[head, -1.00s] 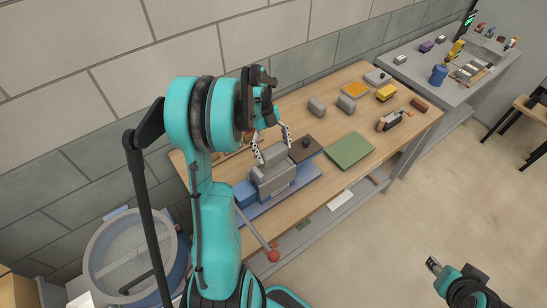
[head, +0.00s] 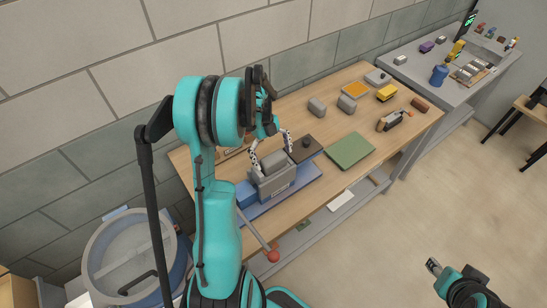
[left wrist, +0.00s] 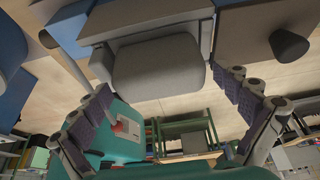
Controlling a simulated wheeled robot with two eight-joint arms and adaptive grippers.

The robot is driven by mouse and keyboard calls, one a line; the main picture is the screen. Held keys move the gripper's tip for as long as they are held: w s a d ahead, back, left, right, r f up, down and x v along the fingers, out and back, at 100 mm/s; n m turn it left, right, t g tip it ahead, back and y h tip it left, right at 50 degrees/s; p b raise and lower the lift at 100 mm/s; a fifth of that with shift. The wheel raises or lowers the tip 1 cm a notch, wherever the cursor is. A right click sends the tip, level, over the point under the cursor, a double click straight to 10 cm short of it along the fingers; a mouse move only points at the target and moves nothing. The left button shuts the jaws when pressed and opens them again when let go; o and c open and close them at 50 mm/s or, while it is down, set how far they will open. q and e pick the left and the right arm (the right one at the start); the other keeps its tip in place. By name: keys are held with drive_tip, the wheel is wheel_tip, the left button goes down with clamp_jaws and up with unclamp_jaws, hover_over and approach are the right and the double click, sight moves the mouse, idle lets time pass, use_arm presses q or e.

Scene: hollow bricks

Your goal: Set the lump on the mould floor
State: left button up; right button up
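The grey lump (head: 274,161) sits low in the open top of the grey mould box (head: 275,184) on the blue press (head: 305,181). The mould walls hide its underside, so I cannot see whether it touches the floor. My left gripper (head: 271,152) is over the mould, its fingers spread on either side of the lump.
A dark lid with a knob (head: 306,148) lies right beside the mould. A lever with a red ball (head: 273,256) sticks out in front.

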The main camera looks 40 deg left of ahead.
use_arm(q)
drive_tip(key=shift+r, duration=0.1)
drive_tip(key=shift+a+r, duration=0.1)
drive_tip(key=shift+r, duration=0.3)
drive_tip(key=p+v, duration=0.1)
drive_tip(key=v, duration=1)
drive_tip(key=s+d+r+n+t+y, duration=0.1)
drive_tip(key=d+r+n+y, duration=0.15)
drive_tip(key=d+n, duration=0.35)
drive_tip(key=s+d+r+n+t+y, duration=0.1)
drive_tip(key=s+d+r+n+t, duration=0.15)
drive_tip(key=d, duration=0.55)
drive_tip(key=s+d+f+n+t, duration=0.1)
drive_tip(key=s+d+n+t, duration=0.4)
drive_tip(key=d+n, duration=0.5)
drive_tip(key=s+n+y, duration=0.1)
drive_tip(key=n, duration=0.1)
drive_tip(key=shift+s+f+n, duration=0.2)
drive_tip(key=shift+s+n, duration=0.1)
drive_tip(key=shift+n, duration=0.05)
